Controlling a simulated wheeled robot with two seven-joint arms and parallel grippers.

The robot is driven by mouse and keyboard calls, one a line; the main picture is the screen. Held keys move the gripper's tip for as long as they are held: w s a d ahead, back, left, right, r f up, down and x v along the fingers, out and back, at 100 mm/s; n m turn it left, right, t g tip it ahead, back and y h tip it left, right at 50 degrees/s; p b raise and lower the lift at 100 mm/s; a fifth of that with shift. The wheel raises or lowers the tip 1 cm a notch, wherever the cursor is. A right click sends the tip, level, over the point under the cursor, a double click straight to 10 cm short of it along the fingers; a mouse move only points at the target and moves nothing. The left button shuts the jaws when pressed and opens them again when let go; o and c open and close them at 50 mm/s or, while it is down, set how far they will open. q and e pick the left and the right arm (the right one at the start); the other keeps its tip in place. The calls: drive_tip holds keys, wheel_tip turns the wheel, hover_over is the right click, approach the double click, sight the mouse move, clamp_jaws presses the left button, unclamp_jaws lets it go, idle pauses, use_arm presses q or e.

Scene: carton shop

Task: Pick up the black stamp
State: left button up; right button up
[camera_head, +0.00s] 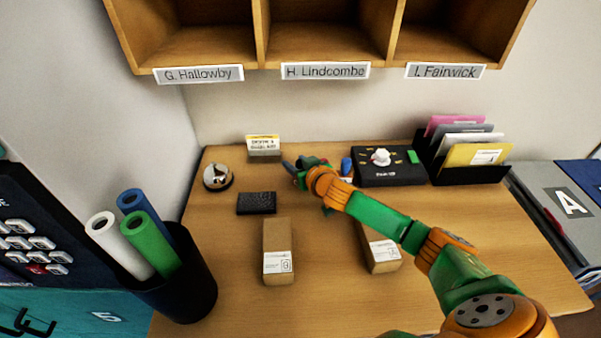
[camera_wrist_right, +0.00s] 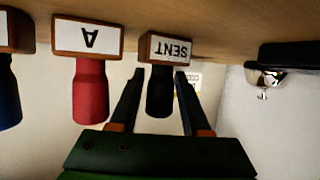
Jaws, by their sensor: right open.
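The black stamp (camera_wrist_right: 160,98) has a wooden block labelled SENT and a black handle. In the right wrist view the scene looks upside down. My right gripper (camera_wrist_right: 159,76) is open, with a finger on each side of the black handle and small gaps visible. In the head view my right gripper (camera_head: 293,167) is at the back of the desk, and it hides the black stamp there. My left gripper is not in view.
A red stamp (camera_wrist_right: 90,92) labelled A and a blue stamp (camera_wrist_right: 9,95) stand beside the black one. A bell (camera_head: 218,177), black pad (camera_head: 256,203), small sign (camera_head: 263,147), two cartons (camera_head: 278,245) (camera_head: 382,254) and a dial box (camera_head: 400,177) share the desk.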

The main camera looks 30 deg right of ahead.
drive_tip(key=shift+w+f, duration=0.15)
drive_tip(key=shift+w, duration=0.15)
drive_tip(key=shift+s, duration=0.1)
clamp_jaws()
drive_tip(key=shift+r, duration=0.3)
wheel_tip(320, 180, up, 3)
drive_tip(key=shift+s+a+r, duration=0.1)
drive_tip(key=shift+s, duration=0.05)
drive_tip(key=s+r, duration=0.1)
drive_tip(key=r, duration=0.1)
drive_tip(key=s+a+r, duration=0.1)
drive_tip(key=s+r, duration=0.1)
drive_tip(key=shift+s, duration=0.15)
drive_tip(key=s+a+r+p, duration=0.1)
drive_tip(key=s+a+r, duration=0.2)
drive_tip(key=s, duration=0.6)
wheel_tip(320, 180, up, 2)
drive_tip(key=shift+s+r, duration=0.15)
drive_tip(key=shift+s, duration=0.25)
